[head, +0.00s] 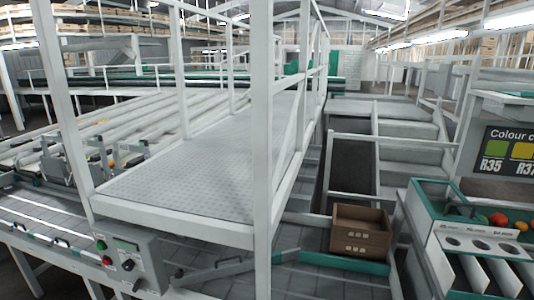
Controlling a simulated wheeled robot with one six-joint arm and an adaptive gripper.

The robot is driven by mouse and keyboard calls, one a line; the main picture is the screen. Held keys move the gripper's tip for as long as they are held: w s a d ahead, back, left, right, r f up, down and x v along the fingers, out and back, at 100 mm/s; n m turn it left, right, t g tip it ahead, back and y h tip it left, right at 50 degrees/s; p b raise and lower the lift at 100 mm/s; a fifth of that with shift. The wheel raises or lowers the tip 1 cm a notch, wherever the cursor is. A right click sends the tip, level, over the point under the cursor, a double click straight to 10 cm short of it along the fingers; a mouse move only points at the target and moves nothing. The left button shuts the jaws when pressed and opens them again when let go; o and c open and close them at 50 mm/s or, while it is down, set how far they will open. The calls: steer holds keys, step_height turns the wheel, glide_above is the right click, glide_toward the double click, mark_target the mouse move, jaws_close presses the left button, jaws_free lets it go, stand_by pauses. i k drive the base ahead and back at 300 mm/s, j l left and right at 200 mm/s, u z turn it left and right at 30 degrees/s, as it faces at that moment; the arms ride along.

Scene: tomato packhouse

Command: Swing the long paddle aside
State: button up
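A long grey bar, which looks like the paddle (212,271), lies low at a slant over the grey belt at the bottom centre. It starts near the control box and runs right to a white post, which hides part of it. I cannot tell whether it continues behind the post. My gripper is not in view.
A control box (128,262) with coloured buttons stands at the bottom left. A raised platform (190,180) with white posts and rails fills the middle. A brown crate (360,231) sits on the belt line, right of the post. A teal-edged sorting stand (440,222) with tomatoes is far right.

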mark_target(179, 279)
steer(key=i+u, duration=0.2)
steer(key=i, duration=0.25)
steer(key=i+l+u, duration=0.1)
steer(key=i+u, duration=0.15)
steer(key=i, duration=0.15)
steer(key=i+l+u, duration=0.2)
steer(key=i, duration=0.25)
